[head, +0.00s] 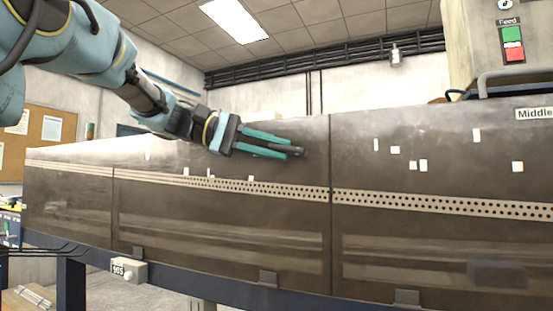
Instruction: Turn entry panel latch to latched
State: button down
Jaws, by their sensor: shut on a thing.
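My gripper (287,149) reaches in from the upper left, with its teal fingers pointing right across the upper right part of a dark brown panel (222,240). A small dark piece (299,151), which looks like the latch, sits at the fingertips, and the fingers are shut on it. The fingers hide most of it, so I cannot tell which way it is turned. The panel hangs upright and lies flush with the panels beside it.
A neighbouring panel (440,245) with small white labels lies to the right, with a "Middle" sign at its top edge. A perforated strip runs across the panels. A red and green "Feed" switch (512,43) is at upper right. A small grey box (128,271) sits on the blue frame below.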

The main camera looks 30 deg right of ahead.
jog(key=shift+f+n+g+h+b, duration=0.4)
jog(key=shift+f+g+h+b, duration=0.3)
jog(key=shift+b, duration=0.45)
jog(key=shift+r, duration=0.15)
jog(key=c, duration=1.1)
grip_release()
jog(key=b+v, duration=0.1)
jog(key=v, duration=0.4)
jog(key=b+v, duration=0.1)
jog(key=v, duration=0.4)
jog(key=shift+w+a, duration=0.25)
jog(key=shift+a, duration=0.1)
